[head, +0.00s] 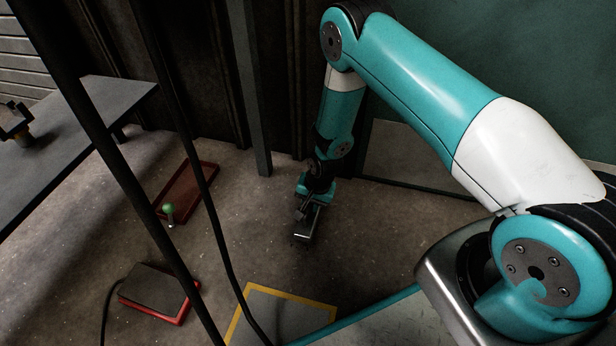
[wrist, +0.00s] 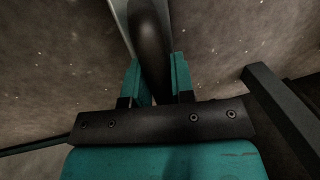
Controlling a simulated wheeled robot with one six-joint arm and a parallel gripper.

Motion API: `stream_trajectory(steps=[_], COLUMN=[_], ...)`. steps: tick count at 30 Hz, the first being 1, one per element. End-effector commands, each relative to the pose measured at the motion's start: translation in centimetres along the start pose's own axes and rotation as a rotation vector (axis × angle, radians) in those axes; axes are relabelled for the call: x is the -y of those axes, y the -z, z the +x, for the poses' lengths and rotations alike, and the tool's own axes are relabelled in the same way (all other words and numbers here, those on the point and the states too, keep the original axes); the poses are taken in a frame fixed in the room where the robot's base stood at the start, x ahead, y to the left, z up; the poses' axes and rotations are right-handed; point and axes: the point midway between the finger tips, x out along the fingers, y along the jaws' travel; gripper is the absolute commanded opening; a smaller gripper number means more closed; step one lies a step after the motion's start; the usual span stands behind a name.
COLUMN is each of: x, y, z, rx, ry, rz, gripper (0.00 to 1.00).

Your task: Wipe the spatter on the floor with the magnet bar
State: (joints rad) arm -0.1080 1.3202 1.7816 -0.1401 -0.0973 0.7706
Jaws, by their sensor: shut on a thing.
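My gripper (head: 311,197) reaches down close to the floor in the middle of the head view. It is shut on the magnet bar (head: 306,224), whose metal end shows below the jaws. In the wrist view the dark rounded handle of the magnet bar (wrist: 150,45) sits between the two teal fingers of my gripper (wrist: 154,68). A pale metal edge shows beside the handle at the top. Faint dark specks, perhaps the spatter (head: 299,241), show on the floor near the bar's lower end. I cannot tell whether the bar touches the floor.
A red tray (head: 200,172) lies on the floor at left, with a green-knobbed piece (head: 169,210) by its near end. A red-based pedal (head: 155,287) with a cable is nearer. A yellow-bordered plate (head: 280,306) lies in front. A grey table (head: 85,125) stands left; a post (head: 250,90) stands behind.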

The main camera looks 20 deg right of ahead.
Motion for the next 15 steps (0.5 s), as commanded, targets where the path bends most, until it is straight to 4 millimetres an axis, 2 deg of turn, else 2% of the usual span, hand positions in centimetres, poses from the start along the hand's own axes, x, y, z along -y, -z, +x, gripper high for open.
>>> stream_trajectory(steps=[5, 7, 8, 9, 15], x=[-0.3, -0.1, -0.3, -0.1, 0.1], y=[0.7, 0.8, 0.7, 0.8, 0.9], z=[-0.1, -1.0, 0.0, -0.9, -2.7], rx=[0.001, 0.001, 0.003, 0.001, 0.000], ry=[0.001, 0.001, -0.001, 0.001, 0.001], rz=[-0.004, -0.006, -0.005, -0.004, -0.001], gripper=[0.04, 0.04, 0.04, 0.04, 0.04])
